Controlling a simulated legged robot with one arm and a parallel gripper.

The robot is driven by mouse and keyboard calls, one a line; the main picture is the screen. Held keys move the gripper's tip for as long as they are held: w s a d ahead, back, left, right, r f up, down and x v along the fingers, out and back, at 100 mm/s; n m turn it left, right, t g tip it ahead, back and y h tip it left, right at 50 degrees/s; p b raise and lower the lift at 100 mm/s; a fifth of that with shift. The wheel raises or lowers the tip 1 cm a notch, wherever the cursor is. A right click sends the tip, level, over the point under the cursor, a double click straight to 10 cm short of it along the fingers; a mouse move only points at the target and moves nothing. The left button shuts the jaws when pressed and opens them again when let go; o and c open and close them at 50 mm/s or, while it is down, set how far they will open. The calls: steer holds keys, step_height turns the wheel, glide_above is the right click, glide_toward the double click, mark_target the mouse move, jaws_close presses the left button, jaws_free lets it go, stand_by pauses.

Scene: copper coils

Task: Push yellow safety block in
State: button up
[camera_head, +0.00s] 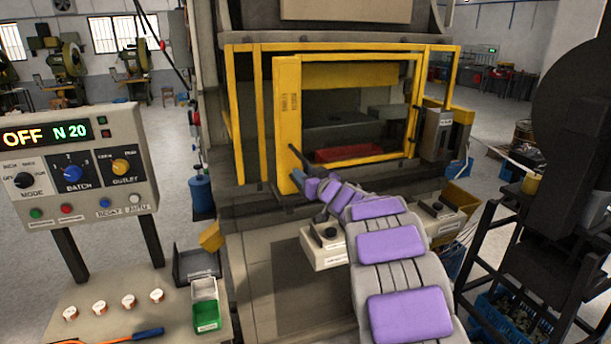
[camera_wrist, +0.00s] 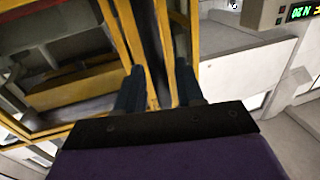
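The yellow safety block (camera_head: 288,115) is a tall upright yellow bar with dark lettering at the left of the press opening. My gripper (camera_head: 294,160) is at its lower part, with the fingers pointing toward it. In the wrist view my gripper (camera_wrist: 158,70) has its two dark fingers spread apart. Yellow upright parts show between and beyond the fingers in that view. I cannot tell whether the fingers touch the block.
A yellow guard frame (camera_head: 437,90) surrounds the press opening, with a red tray (camera_head: 348,154) inside. A control panel (camera_head: 78,165) reading OFF N 20 stands at the left. Copper coils (camera_head: 128,300) lie on a table below it. A dark rack (camera_head: 535,230) stands at the right.

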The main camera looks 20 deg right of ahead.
jaws_close()
stand_by(0.4)
